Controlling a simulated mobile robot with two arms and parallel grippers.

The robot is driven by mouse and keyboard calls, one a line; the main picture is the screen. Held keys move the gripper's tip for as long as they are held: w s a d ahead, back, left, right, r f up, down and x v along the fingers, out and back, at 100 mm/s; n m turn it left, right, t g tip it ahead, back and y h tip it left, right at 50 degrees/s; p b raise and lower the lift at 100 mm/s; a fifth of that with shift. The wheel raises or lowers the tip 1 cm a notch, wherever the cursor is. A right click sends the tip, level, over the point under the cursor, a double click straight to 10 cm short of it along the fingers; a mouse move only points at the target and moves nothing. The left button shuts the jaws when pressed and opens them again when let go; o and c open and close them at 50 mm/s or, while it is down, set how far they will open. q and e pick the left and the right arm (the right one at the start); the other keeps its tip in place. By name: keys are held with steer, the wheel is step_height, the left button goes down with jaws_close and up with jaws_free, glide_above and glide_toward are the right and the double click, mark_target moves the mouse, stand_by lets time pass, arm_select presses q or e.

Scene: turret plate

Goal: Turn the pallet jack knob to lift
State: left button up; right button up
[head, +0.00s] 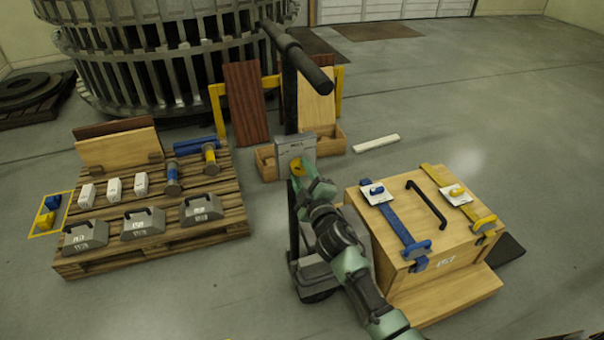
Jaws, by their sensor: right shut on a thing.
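The pallet jack has a dark upright post with a thick black handle bar (297,52) at the top. A grey control plate (294,148) is on the post, low in the middle of the head view. The yellow knob (297,168) shows at the plate's lower part. My right gripper (302,181) is at the knob and shut on it, with the arm reaching up from the bottom. The fingers and part of the knob hide each other, and the knob's exact setting cannot be read. My left gripper is not in view.
A wooden crate (467,262) with blue and yellow straps stands close right of my arm. A pallet (215,232) with grey weights, white blocks and boards is at left. A large slatted metal drum (130,70) stands behind. Open floor lies at the far right.

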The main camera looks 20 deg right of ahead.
stand_by(0.5)
steer(key=o, duration=1.4)
steer(key=shift+c, duration=0.2)
steer(key=s, duration=0.8)
steer(key=shift+d, duration=0.15)
steer(key=shift+f, duration=0.15)
